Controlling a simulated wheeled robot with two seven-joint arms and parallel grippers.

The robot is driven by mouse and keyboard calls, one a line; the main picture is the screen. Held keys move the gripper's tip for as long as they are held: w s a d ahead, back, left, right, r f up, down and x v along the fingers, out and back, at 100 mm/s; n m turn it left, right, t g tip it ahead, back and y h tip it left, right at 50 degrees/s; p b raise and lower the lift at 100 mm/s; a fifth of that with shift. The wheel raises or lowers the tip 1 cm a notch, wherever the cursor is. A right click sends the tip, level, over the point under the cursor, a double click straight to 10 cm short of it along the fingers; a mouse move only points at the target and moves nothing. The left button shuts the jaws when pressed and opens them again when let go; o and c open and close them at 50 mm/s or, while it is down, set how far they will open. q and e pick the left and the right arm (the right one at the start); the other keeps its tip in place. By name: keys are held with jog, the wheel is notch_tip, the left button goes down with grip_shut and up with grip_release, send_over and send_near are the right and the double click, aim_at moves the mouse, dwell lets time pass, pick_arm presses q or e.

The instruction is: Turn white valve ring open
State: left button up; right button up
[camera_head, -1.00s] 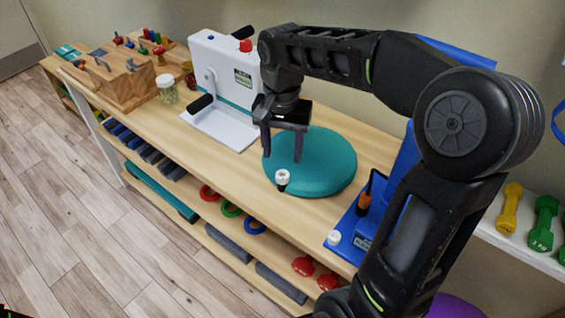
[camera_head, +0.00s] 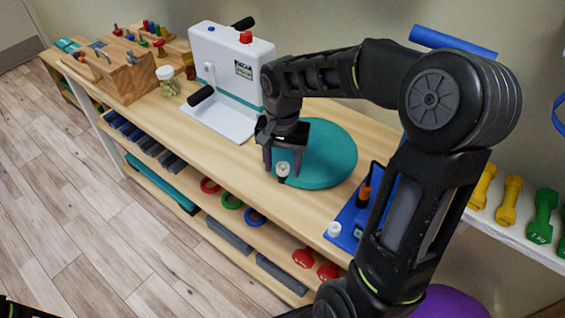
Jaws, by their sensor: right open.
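The white valve ring (camera_head: 283,169) sits at the near left edge of a round teal cushion (camera_head: 335,152) on the wooden bench. My right gripper (camera_head: 282,168) is open and points down over the valve, with one finger on each side of it. I cannot tell whether the fingers touch the ring.
A white machine (camera_head: 232,70) with black handles stands behind and left of my gripper. A blue stand (camera_head: 350,214) with a white knob lies to the right. A jar (camera_head: 168,81) and wooden blocks (camera_head: 125,75) stand at the far left. The front bench strip is clear.

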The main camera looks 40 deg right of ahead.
grip_shut()
dwell(0.5)
